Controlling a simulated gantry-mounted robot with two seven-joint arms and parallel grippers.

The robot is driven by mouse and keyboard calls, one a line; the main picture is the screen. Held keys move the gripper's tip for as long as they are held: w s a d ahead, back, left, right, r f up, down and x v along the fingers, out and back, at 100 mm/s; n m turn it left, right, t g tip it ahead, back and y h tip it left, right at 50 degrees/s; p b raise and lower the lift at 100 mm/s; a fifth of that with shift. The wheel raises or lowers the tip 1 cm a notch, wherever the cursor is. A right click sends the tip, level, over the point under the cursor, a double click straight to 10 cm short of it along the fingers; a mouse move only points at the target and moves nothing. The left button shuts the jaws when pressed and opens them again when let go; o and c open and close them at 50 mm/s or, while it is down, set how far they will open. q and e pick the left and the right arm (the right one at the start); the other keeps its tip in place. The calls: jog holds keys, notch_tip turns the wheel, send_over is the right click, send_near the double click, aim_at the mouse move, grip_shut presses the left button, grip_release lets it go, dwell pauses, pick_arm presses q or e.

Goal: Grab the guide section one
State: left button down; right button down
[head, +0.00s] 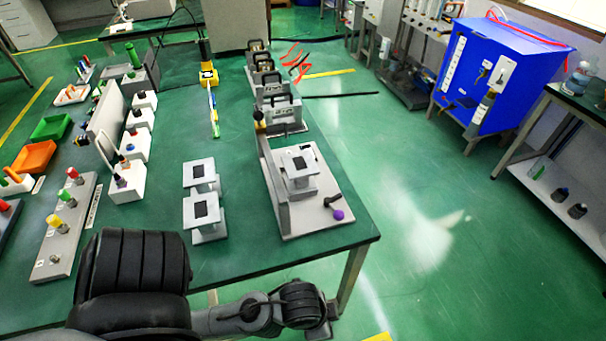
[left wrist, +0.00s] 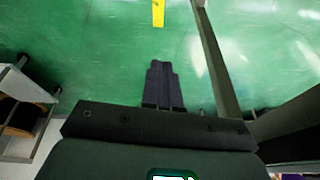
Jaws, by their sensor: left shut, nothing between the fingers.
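Two grey flanged pieces with black square openings, which look like guide sections, stand on the green table in the head view: a rear one (head: 199,165) and a front one (head: 204,226). A similar grey piece (head: 300,184) sits on a grey base plate (head: 318,215) to their right. I cannot tell which is guide section one. My left gripper (left wrist: 163,66) is shut and empty in the left wrist view, pointing down over bare floor. In the head view its arm crosses the bottom; its fingers cannot be made out. My right gripper is not in view.
The table's front edge and a table leg (head: 352,276) are close to my left arm. A purple-knobbed lever (head: 338,215) is on the base plate. A grey strip with coloured knobs (head: 68,225) lies at the left. Bare tabletop surrounds the two grey pieces.

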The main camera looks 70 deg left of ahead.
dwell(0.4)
pick_arm(q)
jog(key=c, duration=0.5)
grip_release()
